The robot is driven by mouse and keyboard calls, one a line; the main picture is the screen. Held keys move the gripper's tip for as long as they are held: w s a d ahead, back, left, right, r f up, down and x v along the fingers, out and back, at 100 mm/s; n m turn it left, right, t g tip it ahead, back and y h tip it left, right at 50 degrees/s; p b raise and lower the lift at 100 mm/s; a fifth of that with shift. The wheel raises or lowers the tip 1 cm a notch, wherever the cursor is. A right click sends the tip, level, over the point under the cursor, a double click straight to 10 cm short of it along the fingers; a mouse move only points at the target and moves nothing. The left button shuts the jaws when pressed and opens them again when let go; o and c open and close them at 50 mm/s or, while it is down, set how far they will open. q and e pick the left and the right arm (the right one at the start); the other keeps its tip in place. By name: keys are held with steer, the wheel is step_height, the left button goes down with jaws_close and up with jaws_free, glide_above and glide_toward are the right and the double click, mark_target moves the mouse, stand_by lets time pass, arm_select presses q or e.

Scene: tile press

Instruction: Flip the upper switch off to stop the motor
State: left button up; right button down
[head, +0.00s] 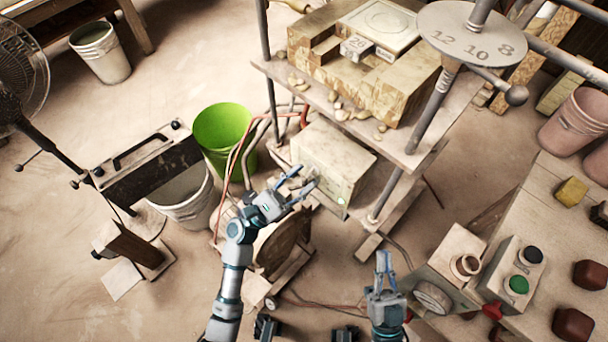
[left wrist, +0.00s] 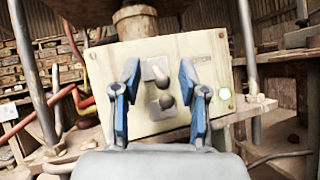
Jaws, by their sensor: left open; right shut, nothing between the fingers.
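The cream motor box (head: 333,160) stands under the press, and its front panel (left wrist: 200,62) fills the middle of the left wrist view. Contact cannot be told. My right gripper (head: 383,262) is shut and empty, lower right.
The press frame (head: 425,140) with its posts stands around and above the box. A green bucket (head: 222,130) and red hoses (head: 233,165) are to the left. A bench (head: 550,235) with green and black buttons is at the right.

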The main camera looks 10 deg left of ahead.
arm_select(q)
steer(key=v, duration=1.1)
steer(key=shift+w, duration=0.1)
